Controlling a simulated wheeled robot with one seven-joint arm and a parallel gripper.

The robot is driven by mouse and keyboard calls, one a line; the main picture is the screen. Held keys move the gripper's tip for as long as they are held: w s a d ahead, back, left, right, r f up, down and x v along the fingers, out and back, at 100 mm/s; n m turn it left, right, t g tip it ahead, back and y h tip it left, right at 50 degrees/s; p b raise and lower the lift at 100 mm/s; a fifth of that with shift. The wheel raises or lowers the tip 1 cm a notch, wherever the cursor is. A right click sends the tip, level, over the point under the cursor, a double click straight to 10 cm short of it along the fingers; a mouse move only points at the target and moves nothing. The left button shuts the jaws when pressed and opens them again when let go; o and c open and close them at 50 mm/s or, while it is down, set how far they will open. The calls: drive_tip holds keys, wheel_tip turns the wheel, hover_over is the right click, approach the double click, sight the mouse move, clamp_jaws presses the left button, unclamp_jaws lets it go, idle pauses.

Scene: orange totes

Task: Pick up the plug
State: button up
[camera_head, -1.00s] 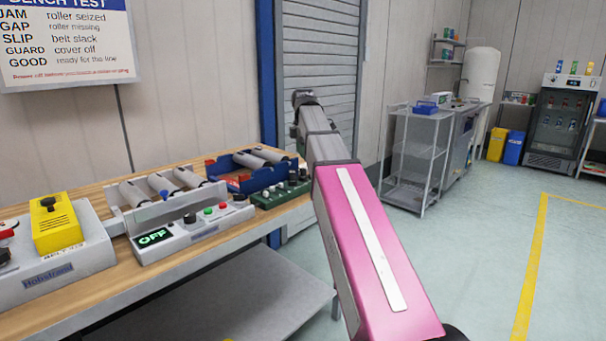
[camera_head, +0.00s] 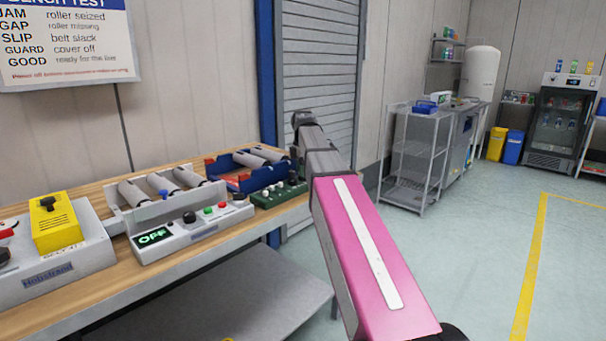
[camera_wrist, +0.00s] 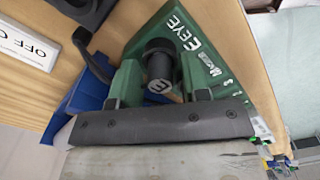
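A green unit marked "EYE" (camera_wrist: 220,22) fills the middle of the wrist view. A round black knob-like piece (camera_wrist: 159,66) with a light symbol on its end stands at it; it looks like the plug, but I cannot be sure. My gripper (camera_wrist: 161,82) shows as two green fingers on a dark bar, one on each side of the black piece. The fingers look open, with narrow gaps beside it; contact is unclear. In the head view the green unit (camera_head: 277,194) sits at the right end of the bench, and my arm hides the gripper's fingers.
A blue tray (camera_head: 222,171) with rollers lies behind the green unit. A white tester reading OFF (camera_head: 205,228) and a yellow box (camera_head: 56,225) stand left on the wooden bench (camera_head: 125,282). A grey wire shelf (camera_head: 412,150) stands back right. The floor to the right is clear.

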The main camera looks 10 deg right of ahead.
drive_tip(key=c, duration=0.6)
drive_tip(key=shift+r, duration=0.15)
drive_tip(key=shift+r, duration=0.5)
drive_tip(key=r, duration=0.3)
drive_tip(key=shift+s+a+r, duration=0.2)
drive_tip(key=shift+s+a, duration=0.1)
drive_tip(key=shift+a, duration=0.1)
drive_tip(key=s+a+r, duration=0.2)
drive_tip(key=a, duration=0.1)
drive_tip(key=s+a+r, duration=0.4)
drive_tip(key=a, duration=0.1)
drive_tip(key=shift+s+a+r, duration=0.2)
drive_tip(key=shift+a, duration=0.1)
